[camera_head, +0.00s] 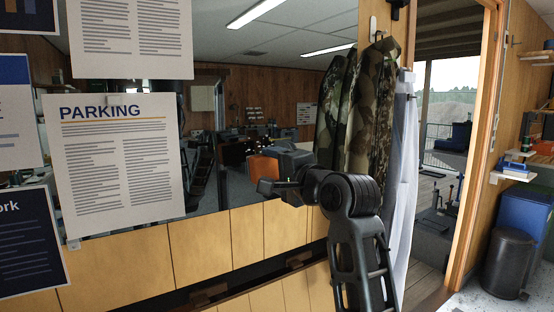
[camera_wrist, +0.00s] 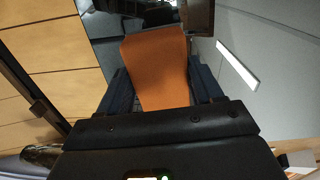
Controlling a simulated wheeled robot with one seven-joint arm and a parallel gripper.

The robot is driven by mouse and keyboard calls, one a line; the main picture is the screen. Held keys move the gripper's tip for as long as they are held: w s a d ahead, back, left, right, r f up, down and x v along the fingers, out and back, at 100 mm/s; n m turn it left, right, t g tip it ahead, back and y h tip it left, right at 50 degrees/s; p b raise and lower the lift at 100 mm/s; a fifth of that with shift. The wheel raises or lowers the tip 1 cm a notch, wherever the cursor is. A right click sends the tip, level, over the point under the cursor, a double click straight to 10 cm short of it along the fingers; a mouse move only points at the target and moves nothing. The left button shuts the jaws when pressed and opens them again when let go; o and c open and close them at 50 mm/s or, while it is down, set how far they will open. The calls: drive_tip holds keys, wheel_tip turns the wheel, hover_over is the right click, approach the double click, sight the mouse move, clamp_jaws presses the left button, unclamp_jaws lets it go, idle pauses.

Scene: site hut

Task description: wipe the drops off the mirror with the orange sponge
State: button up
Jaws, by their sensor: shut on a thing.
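The orange sponge (camera_head: 262,167) is in front of the lower part of the mirror (camera_head: 260,85), which reflects the room. I cannot tell whether the sponge touches the glass. My gripper (camera_head: 275,172) is shut on the sponge, reaching in from the right. In the wrist view the sponge (camera_wrist: 155,70) sticks out beyond my gripper (camera_wrist: 160,88), with a dark finger on each side of it. I cannot make out any drops on the mirror in either view.
A "PARKING" sheet (camera_head: 115,165) and another sheet (camera_head: 130,40) cover the mirror's left part. Camouflage jackets (camera_head: 372,100) hang at its right side, close behind my arm. Wooden panelling (camera_head: 200,250) lies below. A doorway opens at right, beside a dark bin (camera_head: 507,265).

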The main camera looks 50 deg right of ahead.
sight(251, 153)
drive_tip(key=shift+s+d+r, duration=0.15)
drive_tip(key=shift+s+r, duration=0.05)
drive_tip(key=shift+r, duration=0.4)
drive_tip(key=shift+b+x, duration=0.6)
drive_tip(key=shift+x, duration=2.3)
drive_tip(key=shift+x, duration=1)
drive_tip(key=d, duration=0.2)
drive_tip(key=s+d+p, duration=0.1)
drive_tip(key=shift+s+d+r, duration=0.1)
drive_tip(key=shift+s+d, duration=0.05)
drive_tip(key=shift+d, duration=0.2)
